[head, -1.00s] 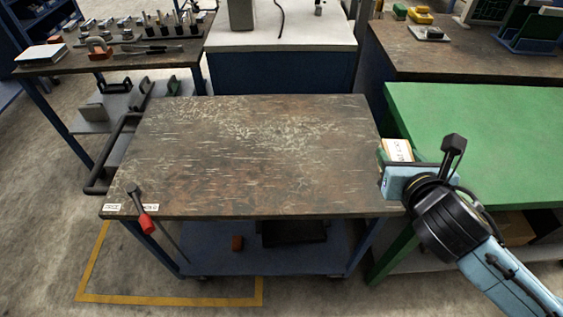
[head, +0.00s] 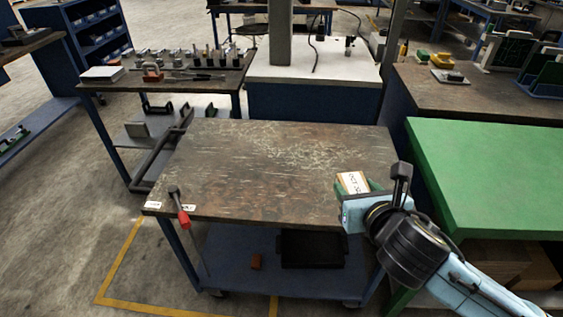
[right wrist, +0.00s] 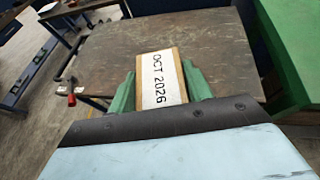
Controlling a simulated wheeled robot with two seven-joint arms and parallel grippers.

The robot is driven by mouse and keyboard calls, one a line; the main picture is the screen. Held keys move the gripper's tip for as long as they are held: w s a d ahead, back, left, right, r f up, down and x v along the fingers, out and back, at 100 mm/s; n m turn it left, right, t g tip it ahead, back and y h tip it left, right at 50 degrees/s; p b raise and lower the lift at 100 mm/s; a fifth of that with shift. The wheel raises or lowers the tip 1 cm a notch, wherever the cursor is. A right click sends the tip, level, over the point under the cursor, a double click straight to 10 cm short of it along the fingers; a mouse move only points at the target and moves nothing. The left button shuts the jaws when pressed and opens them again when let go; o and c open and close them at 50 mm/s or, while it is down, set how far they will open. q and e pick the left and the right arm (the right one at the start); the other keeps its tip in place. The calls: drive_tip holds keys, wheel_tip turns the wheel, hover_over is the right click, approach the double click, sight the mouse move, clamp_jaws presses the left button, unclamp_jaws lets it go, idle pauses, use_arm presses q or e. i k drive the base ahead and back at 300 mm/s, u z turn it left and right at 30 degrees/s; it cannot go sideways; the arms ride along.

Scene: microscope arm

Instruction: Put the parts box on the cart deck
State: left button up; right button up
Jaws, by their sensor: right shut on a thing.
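The parts box (head: 352,182) is a small tan box with a white label, which reads "OCT 2026" in the right wrist view (right wrist: 160,82). My right gripper (right wrist: 160,88) is shut on it, with a green finger on each side of the box. In the head view the right gripper (head: 350,190) holds the box over the right front part of the cart deck (head: 260,165). The deck is a worn brown top, bare in its middle. I cannot tell whether the box touches it. My left gripper is not in view.
A red-handled tool (head: 181,211) is at the deck's front left corner. A green table (head: 490,175) stands close on the right. The cart's lower shelf holds a black tray (head: 312,248) and a small brown block (head: 256,262). Benches with tools stand behind.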

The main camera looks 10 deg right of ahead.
sight(310, 163)
drive_tip(key=u, duration=0.05)
drive_tip(key=i, duration=1)
